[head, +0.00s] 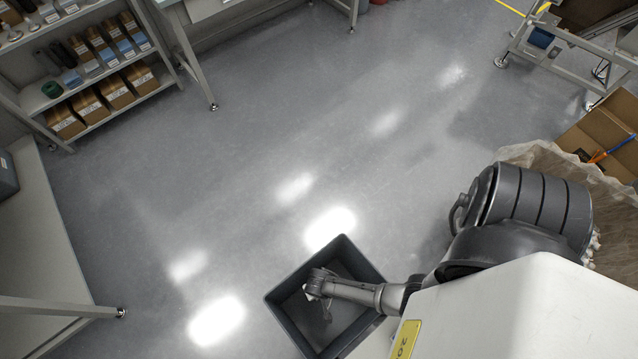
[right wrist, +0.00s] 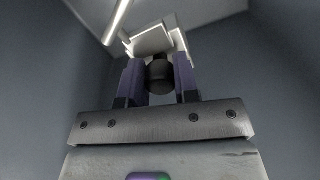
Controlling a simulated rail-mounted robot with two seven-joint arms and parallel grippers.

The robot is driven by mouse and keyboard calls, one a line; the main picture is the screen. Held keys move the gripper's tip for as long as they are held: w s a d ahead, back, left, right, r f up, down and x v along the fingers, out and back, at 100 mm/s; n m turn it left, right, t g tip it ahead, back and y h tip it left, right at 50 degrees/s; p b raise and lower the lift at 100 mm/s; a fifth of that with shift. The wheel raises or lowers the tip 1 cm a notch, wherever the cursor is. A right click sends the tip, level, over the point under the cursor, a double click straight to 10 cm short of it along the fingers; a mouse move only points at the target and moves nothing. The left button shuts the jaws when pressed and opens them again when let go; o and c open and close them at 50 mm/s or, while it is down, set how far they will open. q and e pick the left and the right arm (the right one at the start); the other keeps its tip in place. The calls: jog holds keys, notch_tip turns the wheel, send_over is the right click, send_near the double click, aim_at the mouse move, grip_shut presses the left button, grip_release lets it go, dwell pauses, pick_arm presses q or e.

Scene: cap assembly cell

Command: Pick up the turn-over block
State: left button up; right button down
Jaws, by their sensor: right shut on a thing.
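In the right wrist view my right gripper (right wrist: 158,82) has its two purple-grey fingers closed on a dark round knob-like part (right wrist: 159,76). A pale angular block (right wrist: 153,42) shows just beyond the knob, and I take the two together as the turn-over block. Whether they are joined is hard to see. In the head view my right arm comes in from the right and its hand is over or inside a dark grey bin (head: 282,306). The fingers and block are too small to make out there. My left gripper is not in view.
Bin walls (right wrist: 285,90) rise around the gripper in the wrist view. In the head view, a shelf with cartons (head: 115,92) is upper left, a pale table (head: 35,230) at left, and an open carton (head: 595,130) at right. The middle floor is clear.

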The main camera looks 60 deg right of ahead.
notch_tip(320, 180, up, 17)
jog(key=p, duration=0.5)
jog(key=shift+r, duration=0.2)
dwell(0.8)
